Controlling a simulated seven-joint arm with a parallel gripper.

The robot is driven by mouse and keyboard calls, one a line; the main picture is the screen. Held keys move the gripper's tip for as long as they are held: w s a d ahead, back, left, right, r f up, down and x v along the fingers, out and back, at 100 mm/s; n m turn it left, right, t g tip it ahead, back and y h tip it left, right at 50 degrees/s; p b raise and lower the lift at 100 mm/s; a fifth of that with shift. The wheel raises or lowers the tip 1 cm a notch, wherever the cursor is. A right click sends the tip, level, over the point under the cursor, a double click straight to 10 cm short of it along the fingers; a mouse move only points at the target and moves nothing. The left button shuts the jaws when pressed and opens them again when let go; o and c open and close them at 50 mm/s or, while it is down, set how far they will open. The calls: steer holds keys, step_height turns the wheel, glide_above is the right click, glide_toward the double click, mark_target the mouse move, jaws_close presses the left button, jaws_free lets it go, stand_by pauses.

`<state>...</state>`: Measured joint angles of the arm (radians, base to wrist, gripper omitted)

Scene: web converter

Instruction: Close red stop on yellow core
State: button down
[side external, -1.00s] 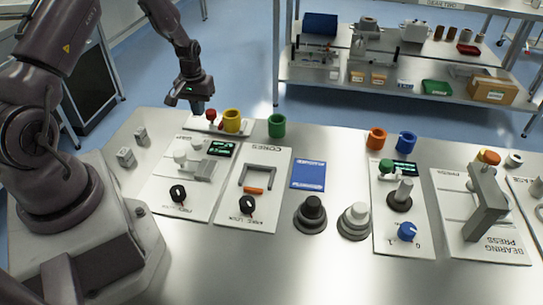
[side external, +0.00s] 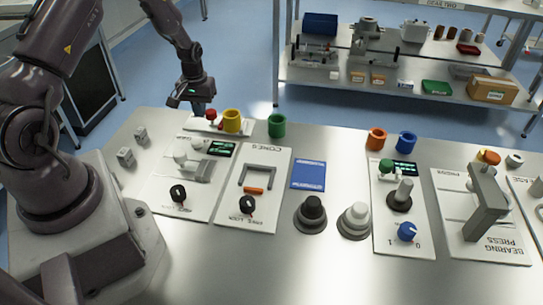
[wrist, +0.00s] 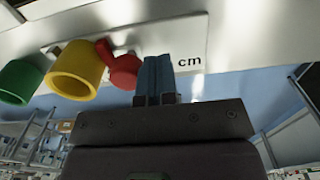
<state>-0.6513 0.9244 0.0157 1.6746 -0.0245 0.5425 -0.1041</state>
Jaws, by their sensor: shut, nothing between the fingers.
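The red stop (side external: 211,116) stands on a white scale strip (side external: 191,124) at the back left of the table. The yellow core (side external: 232,121), a hollow cylinder, stands just right of it. In the wrist view, the red stop (wrist: 124,68) lies between the yellow core (wrist: 76,70) and my fingers. I cannot tell whether stop and core touch. My gripper (side external: 196,107) is shut and empty, on the left side of the stop, away from the core. In the wrist view its blue-grey fingertips (wrist: 155,72) are together, close beside the stop; contact is unclear.
A green core (side external: 277,126) stands right of the yellow one. A panel with knobs and a display (side external: 221,149) lies in front of the strip. Two small grey blocks (side external: 125,156) sit at the left. The table's back edge is close behind the strip.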

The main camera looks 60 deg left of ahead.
steer(key=shift+w+d, duration=0.45)
stand_by(0.6)
steer(key=shift+s+a, duration=0.1)
steer(key=shift+s+a, duration=0.4)
steer(key=shift+r, duration=0.15)
step_height(320, 180, up, 7)
stand_by(0.9)
